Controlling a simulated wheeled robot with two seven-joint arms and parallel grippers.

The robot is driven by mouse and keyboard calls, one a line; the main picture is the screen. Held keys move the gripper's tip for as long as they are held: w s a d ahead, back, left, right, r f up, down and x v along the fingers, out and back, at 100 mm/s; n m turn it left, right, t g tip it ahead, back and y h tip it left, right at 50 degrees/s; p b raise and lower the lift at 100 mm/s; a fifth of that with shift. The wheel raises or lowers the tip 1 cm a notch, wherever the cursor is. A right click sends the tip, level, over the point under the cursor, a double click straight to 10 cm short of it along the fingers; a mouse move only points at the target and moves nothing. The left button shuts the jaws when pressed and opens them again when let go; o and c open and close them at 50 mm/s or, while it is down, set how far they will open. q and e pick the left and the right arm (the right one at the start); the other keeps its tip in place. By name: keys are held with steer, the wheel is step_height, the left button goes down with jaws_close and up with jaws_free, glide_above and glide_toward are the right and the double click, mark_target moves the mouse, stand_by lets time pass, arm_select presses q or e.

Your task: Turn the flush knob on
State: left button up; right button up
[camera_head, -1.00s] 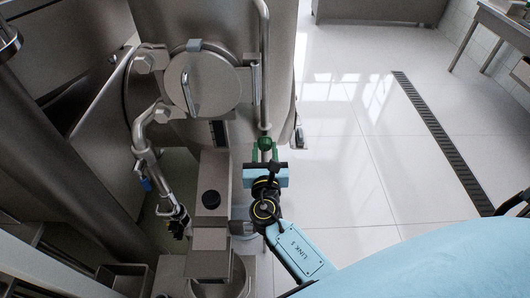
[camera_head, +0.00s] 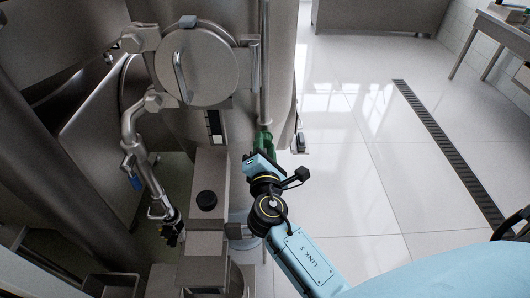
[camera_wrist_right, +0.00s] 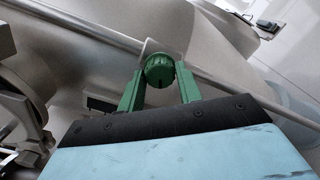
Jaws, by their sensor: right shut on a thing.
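The flush knob is a small round green knob on a thin steel pipe. In the right wrist view the knob (camera_wrist_right: 159,70) sits between the two green fingers of my right gripper (camera_wrist_right: 160,84), which is shut on it. In the head view my right gripper (camera_head: 264,141) reaches up to the pipe beside the steel tank, turned at a slant. The knob is mostly hidden there behind the fingers. My left gripper does not show in either view.
A steel tank with a round hatch (camera_head: 196,68) stands behind the pipe. A steel housing with a black button (camera_head: 206,200) is left of my right arm. A curved pipe (camera_head: 150,180) runs further left.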

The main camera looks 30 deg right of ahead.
steer(key=m+b, duration=0.3)
steer(key=m, duration=0.1)
steer(key=shift+f+m, duration=0.1)
steer(key=shift+m, duration=0.6)
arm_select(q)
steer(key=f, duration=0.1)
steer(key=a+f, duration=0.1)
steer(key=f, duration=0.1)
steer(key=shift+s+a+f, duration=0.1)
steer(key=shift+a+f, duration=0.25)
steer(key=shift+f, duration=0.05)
arm_select(e)
steer(key=o, duration=0.7)
steer(key=shift+c, duration=0.2)
steer(key=o, duration=0.3)
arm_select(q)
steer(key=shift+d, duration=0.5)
arm_select(e)
steer(key=shift+s, duration=0.15)
